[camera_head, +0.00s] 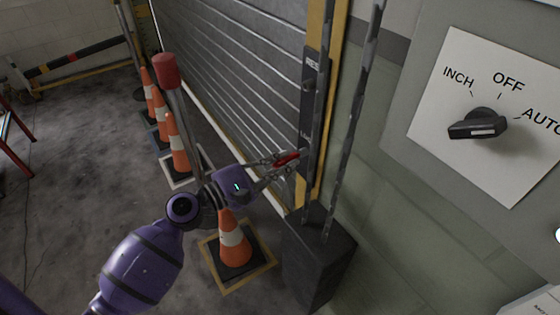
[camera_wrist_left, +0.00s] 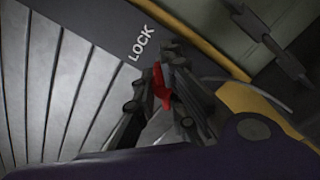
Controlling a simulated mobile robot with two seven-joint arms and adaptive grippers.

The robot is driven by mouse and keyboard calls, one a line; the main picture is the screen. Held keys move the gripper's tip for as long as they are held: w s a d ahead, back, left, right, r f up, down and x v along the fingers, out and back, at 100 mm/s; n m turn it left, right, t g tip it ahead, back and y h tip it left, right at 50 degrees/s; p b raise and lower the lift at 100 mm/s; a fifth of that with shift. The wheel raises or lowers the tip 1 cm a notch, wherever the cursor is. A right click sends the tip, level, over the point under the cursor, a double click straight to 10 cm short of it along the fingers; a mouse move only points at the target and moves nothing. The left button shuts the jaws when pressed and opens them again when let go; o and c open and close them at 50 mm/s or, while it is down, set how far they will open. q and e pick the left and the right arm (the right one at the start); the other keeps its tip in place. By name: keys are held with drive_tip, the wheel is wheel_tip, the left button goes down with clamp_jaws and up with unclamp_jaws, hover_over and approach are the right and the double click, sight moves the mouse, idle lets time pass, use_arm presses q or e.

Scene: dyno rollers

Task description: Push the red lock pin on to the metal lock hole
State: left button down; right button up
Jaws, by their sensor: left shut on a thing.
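My left gripper (camera_head: 278,169) reaches from the left to the dark metal strip beside the roller shutter. It is shut on the red lock pin (camera_head: 287,159). In the left wrist view the red pin (camera_wrist_left: 161,88) sits between the dark fingers of my left gripper (camera_wrist_left: 165,95), just below the word LOCK on the dark plate (camera_wrist_left: 110,32). The metal lock hole is not clear; the fingers and pin cover that area, and I cannot tell whether the pin touches it. My right gripper is not in view.
A grey control box with a black selector knob (camera_head: 478,124) fills the right side. Orange cones (camera_head: 234,240) and a red-topped post (camera_head: 166,72) stand on the floor at left.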

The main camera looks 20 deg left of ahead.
use_arm(q)
drive_tip(key=shift+w+d, duration=0.35)
drive_tip(key=shift+w, duration=0.1)
drive_tip(key=c, duration=1.7)
unclamp_jaws()
drive_tip(key=shift+c, duration=0.2)
